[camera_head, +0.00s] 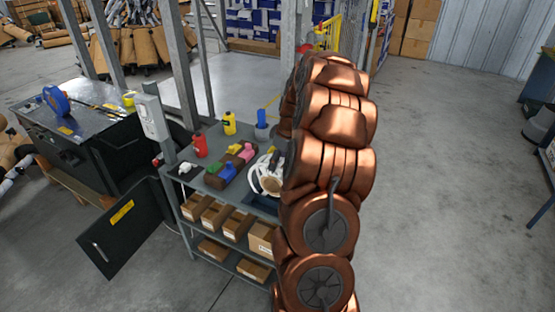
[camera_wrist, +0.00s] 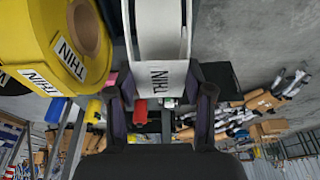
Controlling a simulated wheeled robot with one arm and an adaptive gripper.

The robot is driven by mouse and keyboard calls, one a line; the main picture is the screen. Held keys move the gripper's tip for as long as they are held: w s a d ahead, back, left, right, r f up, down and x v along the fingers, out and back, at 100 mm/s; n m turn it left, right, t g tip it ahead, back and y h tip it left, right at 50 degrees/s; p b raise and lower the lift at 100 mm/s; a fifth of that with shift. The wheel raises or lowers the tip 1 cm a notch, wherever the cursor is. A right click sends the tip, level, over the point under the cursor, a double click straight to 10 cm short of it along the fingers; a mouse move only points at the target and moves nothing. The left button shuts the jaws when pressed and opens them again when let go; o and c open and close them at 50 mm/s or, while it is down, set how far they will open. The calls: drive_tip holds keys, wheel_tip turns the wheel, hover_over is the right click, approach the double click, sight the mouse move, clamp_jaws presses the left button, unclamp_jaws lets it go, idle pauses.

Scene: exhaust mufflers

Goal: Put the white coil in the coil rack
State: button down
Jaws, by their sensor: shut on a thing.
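The white coil (camera_wrist: 160,32) has a THIN label and fills the top middle of the wrist view. My gripper (camera_wrist: 162,85) is shut on it, with one dark finger at each side. In the head view a white round thing, apparently the same coil (camera_head: 266,176), shows just left of my copper-coloured arm, in front of the grey shelf unit. My arm hides most of the gripper there. A large yellow coil (camera_wrist: 62,40) with THIN labels is close by on the left in the wrist view. I cannot make out the coil rack with certainty; my arm may hide it.
The grey shelf unit (camera_head: 186,192) carries a red bottle (camera_head: 200,145), a yellow bottle (camera_head: 229,123) and a brown block (camera_head: 222,176) with coloured pieces. Cardboard bins (camera_head: 214,216) fill its lower shelves. A dark cabinet door (camera_head: 124,232) stands open.

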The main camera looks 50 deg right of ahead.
drive_tip(key=shift+f, duration=0.1)
drive_tip(key=shift+c, duration=2.2)
unclamp_jaws()
drive_tip(key=a+b+v, duration=0.1)
drive_tip(key=b+v, duration=0.2)
drive_tip(key=v, duration=0.9)
drive_tip(key=shift+d, duration=0.4)
